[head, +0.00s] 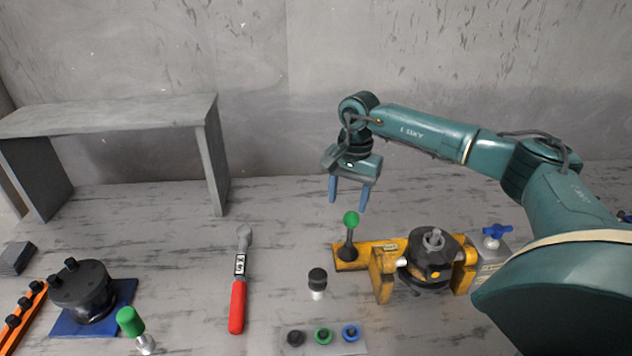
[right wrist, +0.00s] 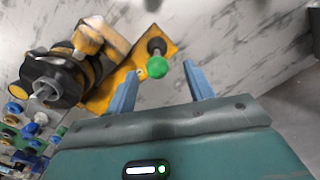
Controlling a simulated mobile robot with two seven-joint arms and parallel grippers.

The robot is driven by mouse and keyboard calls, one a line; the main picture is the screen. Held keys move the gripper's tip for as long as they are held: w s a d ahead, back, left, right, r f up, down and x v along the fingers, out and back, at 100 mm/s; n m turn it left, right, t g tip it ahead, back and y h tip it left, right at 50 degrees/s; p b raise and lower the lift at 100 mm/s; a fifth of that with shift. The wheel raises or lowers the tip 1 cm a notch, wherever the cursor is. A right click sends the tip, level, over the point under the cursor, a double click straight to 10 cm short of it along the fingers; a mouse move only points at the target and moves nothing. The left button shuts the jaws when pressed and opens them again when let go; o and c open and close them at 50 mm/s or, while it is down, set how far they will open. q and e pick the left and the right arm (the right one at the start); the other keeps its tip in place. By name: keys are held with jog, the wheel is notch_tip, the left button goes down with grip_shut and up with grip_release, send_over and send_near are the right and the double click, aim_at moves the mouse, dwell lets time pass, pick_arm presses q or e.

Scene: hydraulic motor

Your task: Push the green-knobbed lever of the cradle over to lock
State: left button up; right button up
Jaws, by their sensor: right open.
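The yellow cradle (head: 382,284) stands right of centre on the table and holds a dark round motor body (head: 430,262). Its lever, with a green knob (head: 351,218) on a black stem, stands nearly upright at the cradle's left end. My right gripper (head: 347,207) is open and empty, fingers pointing down, above and behind the knob. In the right wrist view the green knob (right wrist: 157,67) appears between and beyond the two blue fingers (right wrist: 161,85), apart from them. The cradle (right wrist: 120,75) shows to the left there. My left gripper is not in view.
A red-handled wrench (head: 237,300) lies left of the cradle. A black-topped plug (head: 317,282) and a tray of coloured rings (head: 309,348) are in front. A blue-handled valve block (head: 493,240) is at right. A grey shelf (head: 120,115) stands back left. Table behind the lever is clear.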

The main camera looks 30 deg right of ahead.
aim_at(352, 213)
jog(key=shift+w+d+r+h, duration=0.15)
jog(key=shift+d+r+h, duration=0.25)
jog(key=shift+d, duration=0.45)
jog(key=shift+f+b, duration=0.4)
jog(key=shift+b, duration=0.05)
notch_tip(352, 213, down, 6)
jog(key=b, duration=0.4)
jog(key=shift+r, duration=0.1)
jog(key=shift+f+b, duration=0.7)
jog(key=shift+f, duration=0.3)
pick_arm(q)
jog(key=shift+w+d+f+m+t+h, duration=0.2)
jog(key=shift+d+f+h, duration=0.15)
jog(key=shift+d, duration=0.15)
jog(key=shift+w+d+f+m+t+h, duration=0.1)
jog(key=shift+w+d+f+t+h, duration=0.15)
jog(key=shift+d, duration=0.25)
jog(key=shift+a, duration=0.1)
pick_arm(e)
jog(key=c, duration=0.6)
jog(key=shift+c, duration=0.2)
